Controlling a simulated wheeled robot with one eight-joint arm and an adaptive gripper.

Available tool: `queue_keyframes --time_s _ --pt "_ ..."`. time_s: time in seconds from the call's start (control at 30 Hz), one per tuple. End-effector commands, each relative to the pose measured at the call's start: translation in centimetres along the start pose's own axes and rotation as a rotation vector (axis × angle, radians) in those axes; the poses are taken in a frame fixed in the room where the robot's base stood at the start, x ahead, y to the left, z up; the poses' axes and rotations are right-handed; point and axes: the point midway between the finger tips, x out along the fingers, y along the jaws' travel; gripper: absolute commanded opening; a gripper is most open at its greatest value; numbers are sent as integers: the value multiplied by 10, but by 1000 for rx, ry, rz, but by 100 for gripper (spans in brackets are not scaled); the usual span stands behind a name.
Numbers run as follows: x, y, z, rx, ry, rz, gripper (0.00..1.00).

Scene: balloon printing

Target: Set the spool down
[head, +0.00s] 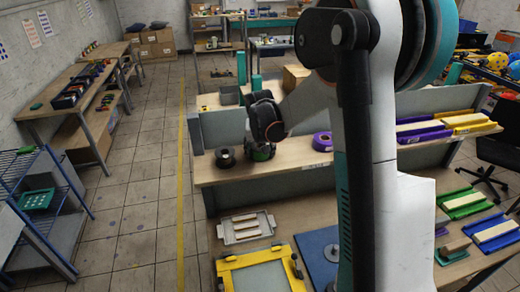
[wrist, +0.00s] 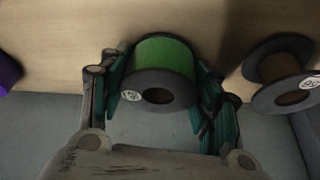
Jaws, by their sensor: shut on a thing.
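The green spool (wrist: 165,60) with dark flanges is between the teal fingers of my gripper (wrist: 163,88) in the wrist view. The gripper is shut on its sides. In the head view the spool (head: 262,153) shows at the raised wooden shelf (head: 290,172), under my gripper (head: 263,143). The spool is at or just over the shelf board; I cannot tell whether it touches. My gripper hides part of it in the head view.
A dark spool (head: 226,158) stands on the shelf just left of the green one; it also shows in the wrist view (wrist: 282,72). A purple spool (head: 322,141) is to the right. Bare board lies left of the dark spool.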

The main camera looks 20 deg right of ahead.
Motion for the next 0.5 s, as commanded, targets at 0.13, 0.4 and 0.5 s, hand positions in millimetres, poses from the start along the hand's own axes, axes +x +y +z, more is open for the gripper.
queue_keyframes --time_s 0.13,0.4,0.5 --pt "2 0 1 0 0 0 34" --pt "4 0 2 0 0 0 66" --pt "4 0 2 0 0 0 77"
